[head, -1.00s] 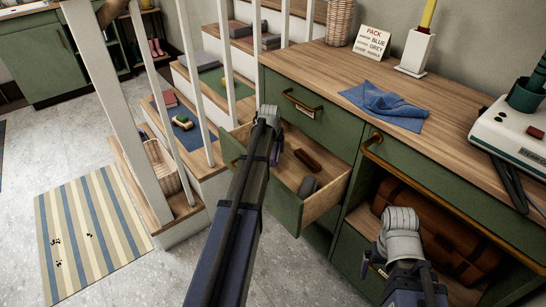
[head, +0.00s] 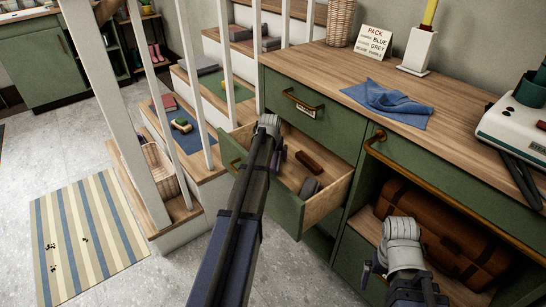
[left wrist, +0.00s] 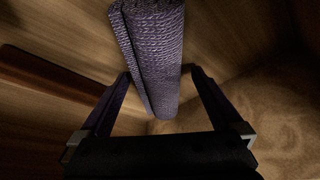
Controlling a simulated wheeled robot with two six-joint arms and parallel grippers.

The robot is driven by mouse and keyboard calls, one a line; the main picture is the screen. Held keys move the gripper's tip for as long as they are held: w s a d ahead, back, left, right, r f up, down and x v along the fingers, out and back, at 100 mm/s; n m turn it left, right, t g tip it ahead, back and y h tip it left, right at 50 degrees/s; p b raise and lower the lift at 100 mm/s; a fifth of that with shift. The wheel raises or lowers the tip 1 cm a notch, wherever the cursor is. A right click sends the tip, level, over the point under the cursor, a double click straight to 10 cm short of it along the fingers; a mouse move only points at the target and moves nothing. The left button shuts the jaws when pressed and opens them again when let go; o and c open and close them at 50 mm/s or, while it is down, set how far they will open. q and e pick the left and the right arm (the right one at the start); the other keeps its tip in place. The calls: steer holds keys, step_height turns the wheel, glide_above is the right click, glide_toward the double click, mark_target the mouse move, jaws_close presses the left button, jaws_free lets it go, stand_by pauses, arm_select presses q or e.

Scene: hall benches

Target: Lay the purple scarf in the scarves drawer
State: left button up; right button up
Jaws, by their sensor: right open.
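The purple scarf (left wrist: 155,50) is a ribbed, rolled bundle between the fingers of my left gripper (left wrist: 160,75) in the left wrist view. In the head view my left gripper (head: 277,157) points down into the open drawer (head: 327,207) of the green cabinet; the arm hides most of the scarf there. The drawer also holds a brown block-like item (head: 308,162) and a dark grey rolled item (head: 310,188). My right gripper (head: 370,272) is open and empty, in front of the lower shelf.
A brown suitcase (head: 428,228) lies on the shelf by my right gripper. A blue cloth (head: 390,102), a sign (head: 373,42) and a white appliance (head: 515,130) are on the worktop. White stair balusters (head: 197,85) stand left of the drawer.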

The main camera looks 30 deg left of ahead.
arm_select(q)
steer(key=shift+r, duration=0.1)
steer(key=p+v, duration=1.1)
steer(key=v, duration=0.1)
stand_by(0.4)
